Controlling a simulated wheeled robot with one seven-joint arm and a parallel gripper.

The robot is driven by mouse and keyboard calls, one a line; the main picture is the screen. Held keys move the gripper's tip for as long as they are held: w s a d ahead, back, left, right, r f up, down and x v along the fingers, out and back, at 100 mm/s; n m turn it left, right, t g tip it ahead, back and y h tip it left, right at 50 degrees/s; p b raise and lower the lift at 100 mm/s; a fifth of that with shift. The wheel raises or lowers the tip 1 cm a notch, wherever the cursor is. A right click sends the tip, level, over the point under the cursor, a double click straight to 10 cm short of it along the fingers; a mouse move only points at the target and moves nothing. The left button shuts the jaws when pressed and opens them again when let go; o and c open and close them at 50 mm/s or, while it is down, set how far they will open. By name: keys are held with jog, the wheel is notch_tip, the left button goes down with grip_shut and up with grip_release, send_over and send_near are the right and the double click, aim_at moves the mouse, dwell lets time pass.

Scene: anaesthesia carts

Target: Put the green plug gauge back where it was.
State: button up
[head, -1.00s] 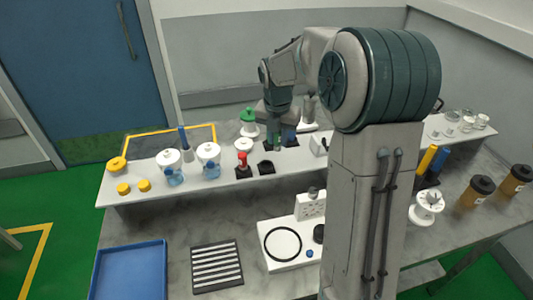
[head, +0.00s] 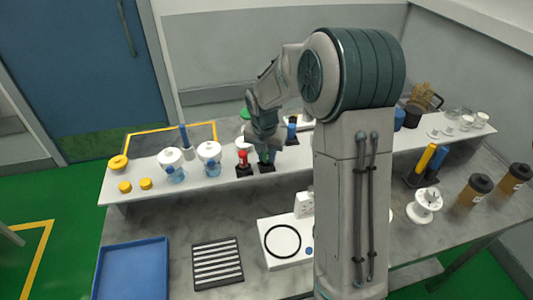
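The green plug gauge (head: 267,158) is at the fingertips of my gripper (head: 266,152) and is mostly hidden by them. It is directly over a black holder (head: 267,168) on the white shelf. I cannot tell whether its lower end is inside the holder. My gripper appears shut on the gauge. The red plug gauge (head: 242,157) stands upright in its own black holder just to the left. The blue plug gauge (head: 292,131) stands in a black holder behind and to the right.
White-lidded jars (head: 209,155) and yellow caps (head: 125,187) stand on the left part of the shelf. A blue tray (head: 132,270), a slotted black rack (head: 217,264) and a white fixture with a black ring (head: 282,258) lie on the bench below. My arm hides the shelf's middle right.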

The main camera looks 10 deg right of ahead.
jog(key=o, duration=0.4)
jog(key=r, duration=0.7)
jog(key=s+r, duration=0.1)
jog(key=r, duration=0.3)
jog(key=shift+a+r+b, duration=0.25)
jog(key=shift+a+b, duration=0.1)
jog(key=shift+s+d+m+t+y, duration=0.15)
jog(key=shift+s+m+t, duration=0.2)
jog(key=shift+s+m, duration=4.2)
jog(key=shift+s+d+m+t+y, duration=0.1)
jog(key=shift+s+m+t, duration=0.3)
jog(key=shift+s+m, duration=4.15)
jog(key=shift+s+d+m+t+y, duration=0.15)
jog(key=shift+s+m+t, duration=0.2)
jog(key=shift+s+m, duration=4.2)
jog(key=shift+w+a+m, duration=0.1)
jog(key=shift+w+m, duration=0.85)
jog(key=shift+w, duration=0.05)
